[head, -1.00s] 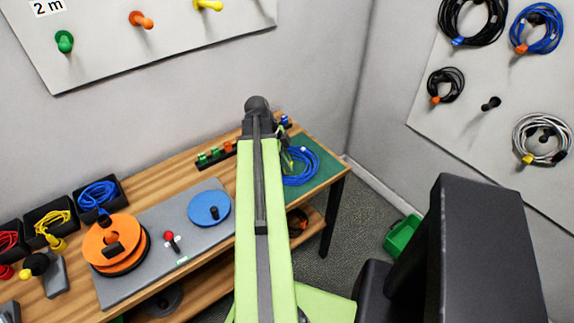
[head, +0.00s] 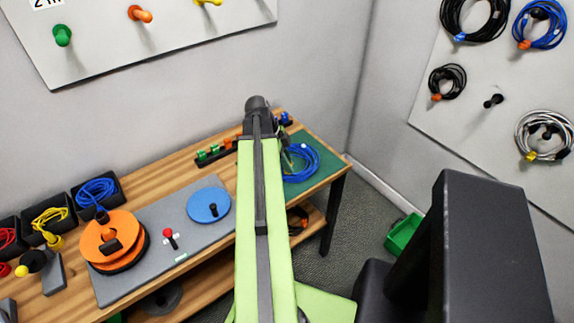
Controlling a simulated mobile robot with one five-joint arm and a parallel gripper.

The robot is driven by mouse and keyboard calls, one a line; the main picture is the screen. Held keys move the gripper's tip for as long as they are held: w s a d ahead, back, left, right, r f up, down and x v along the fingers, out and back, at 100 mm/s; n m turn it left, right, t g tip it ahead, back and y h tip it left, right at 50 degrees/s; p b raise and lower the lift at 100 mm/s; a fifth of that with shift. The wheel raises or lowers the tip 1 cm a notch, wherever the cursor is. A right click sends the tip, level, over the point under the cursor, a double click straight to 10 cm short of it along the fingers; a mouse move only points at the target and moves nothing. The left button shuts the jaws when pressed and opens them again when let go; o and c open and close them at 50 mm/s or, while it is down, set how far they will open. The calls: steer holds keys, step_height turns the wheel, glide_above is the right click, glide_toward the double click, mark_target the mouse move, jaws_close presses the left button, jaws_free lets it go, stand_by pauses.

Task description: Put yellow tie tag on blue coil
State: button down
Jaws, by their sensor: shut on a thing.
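The blue coil (head: 301,166) lies on the green mat (head: 325,150) at the right end of the workbench. My arm hides its left edge. My gripper (head: 288,157) shows only as a small dark part at the right edge of my arm, beside and over the coil's left side. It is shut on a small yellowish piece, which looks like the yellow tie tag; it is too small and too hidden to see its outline. I cannot tell whether that piece touches the coil.
A rack (head: 215,156) holds green and orange tags, with a blue tag (head: 285,118) at its right end. An orange spool (head: 108,240), a blue disc (head: 209,205) and bins of cable stand left. A green bin (head: 403,235) is on the floor. Coils hang on the right board.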

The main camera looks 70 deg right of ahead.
steer(key=shift+f+b, duration=0.5)
steer(key=shift+f, duration=0.05)
stand_by(1.4)
steer(key=c, duration=1.3)
jaws_free()
steer(key=shift+r, duration=0.25)
steer(key=p+v, duration=1.6)
steer(key=v, duration=0.1)
steer(key=shift+f, duration=0.1)
